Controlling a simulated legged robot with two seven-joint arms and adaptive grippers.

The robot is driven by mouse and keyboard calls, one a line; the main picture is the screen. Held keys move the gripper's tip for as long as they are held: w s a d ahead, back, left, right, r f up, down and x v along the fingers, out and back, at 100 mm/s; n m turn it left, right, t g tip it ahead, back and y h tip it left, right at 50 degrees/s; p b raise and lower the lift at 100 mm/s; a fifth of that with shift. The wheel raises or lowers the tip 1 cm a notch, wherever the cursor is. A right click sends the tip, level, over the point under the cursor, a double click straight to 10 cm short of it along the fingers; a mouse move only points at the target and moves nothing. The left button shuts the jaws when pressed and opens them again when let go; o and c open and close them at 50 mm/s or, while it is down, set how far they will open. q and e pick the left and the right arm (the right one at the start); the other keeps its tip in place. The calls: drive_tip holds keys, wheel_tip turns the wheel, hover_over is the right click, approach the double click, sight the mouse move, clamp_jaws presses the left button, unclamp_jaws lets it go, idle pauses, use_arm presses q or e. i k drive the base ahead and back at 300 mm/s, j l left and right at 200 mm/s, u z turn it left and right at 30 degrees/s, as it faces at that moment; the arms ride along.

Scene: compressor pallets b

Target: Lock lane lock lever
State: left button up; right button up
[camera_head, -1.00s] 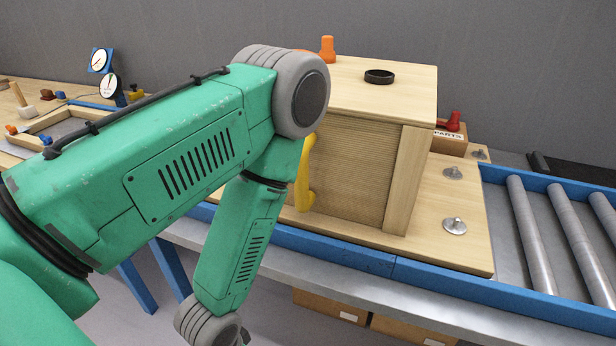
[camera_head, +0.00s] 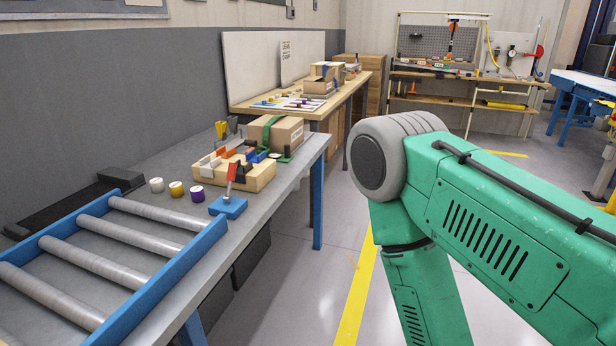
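A small lever with a red handle (camera_head: 231,174) stands on a blue base (camera_head: 228,206) at the near edge of the grey bench, just past the end of the roller lane (camera_head: 145,225). Its handle stands up, tilted slightly. I cannot tell for sure that this is the lane lock lever or whether it is locked. My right arm comes in from the right and bends downward. Its gripper is below the picture. My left arm and gripper are out of view.
A wooden holder (camera_head: 240,178) with colored parts sits behind the lever, near a green-strapped box (camera_head: 276,134). White, yellow and purple cylinders (camera_head: 176,189) stand left of it. A farther table (camera_head: 350,88) holds more items. Floor with a yellow line (camera_head: 358,300) is open right of the bench.

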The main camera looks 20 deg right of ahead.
sight(232, 167)
drive_tip(key=z, duration=0.3)
drive_tip(key=i+l+u, duration=0.1)
drive_tip(key=l, duration=0.25)
drive_tip(key=i+l+u, duration=0.1)
drive_tip(key=i+l, duration=0.2)
drive_tip(key=i+l+u, duration=0.1)
drive_tip(key=l, duration=0.35)
drive_tip(key=i+l+u, duration=0.1)
drive_tip(key=l, duration=0.25)
drive_tip(key=i+l+u, duration=0.15)
drive_tip(key=l, duration=0.25)
drive_tip(key=i+l+u, duration=0.1)
drive_tip(key=l, duration=0.35)
drive_tip(key=i+l+u, duration=0.1)
drive_tip(key=i+l, duration=0.15)
drive_tip(key=l, duration=0.15)
